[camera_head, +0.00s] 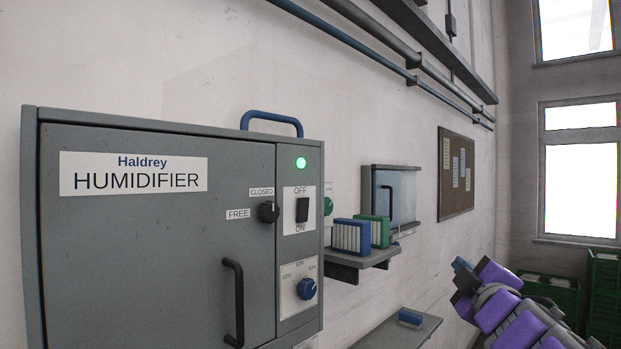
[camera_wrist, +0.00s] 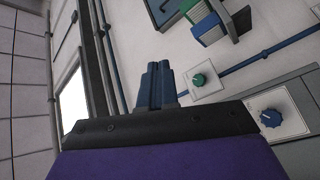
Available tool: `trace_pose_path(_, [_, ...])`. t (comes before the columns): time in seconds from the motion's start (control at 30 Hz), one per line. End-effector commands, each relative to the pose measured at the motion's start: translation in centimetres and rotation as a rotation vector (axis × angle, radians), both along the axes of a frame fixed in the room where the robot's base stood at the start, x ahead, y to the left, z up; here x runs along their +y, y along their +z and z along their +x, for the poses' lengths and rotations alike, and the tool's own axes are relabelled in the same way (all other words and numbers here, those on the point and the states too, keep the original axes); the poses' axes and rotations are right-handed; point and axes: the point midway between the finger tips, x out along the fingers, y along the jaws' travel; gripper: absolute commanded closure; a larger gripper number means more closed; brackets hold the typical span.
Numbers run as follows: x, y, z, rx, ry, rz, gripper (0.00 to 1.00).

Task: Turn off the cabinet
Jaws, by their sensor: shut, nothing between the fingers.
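The grey humidifier cabinet (camera_head: 150,260) is on the wall at the left in the head view, its door shut. A black OFF/ON rocker switch (camera_head: 302,210) sits on its right-hand panel, OFF above and ON below; I cannot tell which way it is pressed. The green lamp (camera_head: 300,163) above it is lit. A black knob (camera_head: 268,212) stands by the CLOSED and FREE labels, and a blue dial (camera_head: 306,288) is below the switch. My gripper (camera_wrist: 158,72) is shut and empty, apart from the cabinet. In the head view my purple arm is at the lower right.
A wall shelf (camera_head: 362,258) right of the cabinet carries a blue box (camera_head: 351,236) and a green box (camera_head: 380,230). A green knob (camera_wrist: 199,79) is on the wall. A lower shelf (camera_head: 420,331) holds a small blue item. Green crates (camera_head: 603,285) stand far right.

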Motion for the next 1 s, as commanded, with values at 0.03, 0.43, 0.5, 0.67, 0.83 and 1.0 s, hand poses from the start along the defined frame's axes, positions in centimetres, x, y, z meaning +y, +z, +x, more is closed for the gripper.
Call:
trace_pose_path(0.03, [1.5, 3.2, 0.9, -0.041, 0.077, -0.072, 1.00])
trace_pose_path(0.43, [16.6, 9.3, -0.2, -0.194, 0.723, -0.494, 1.00])
trace_pose_path(0.5, [17.5, 9.1, -0.7, -0.196, 0.781, -0.517, 1.00])
trace_pose_path(0.67, [17.8, 8.7, -1.2, -0.199, 0.836, -0.534, 1.00])
trace_pose_path(0.83, [17.2, 8.7, -1.2, -0.201, 0.835, -0.531, 1.00])
trace_pose_path(1.0, [17.5, 8.7, -1.1, -0.200, 0.834, -0.531, 1.00])
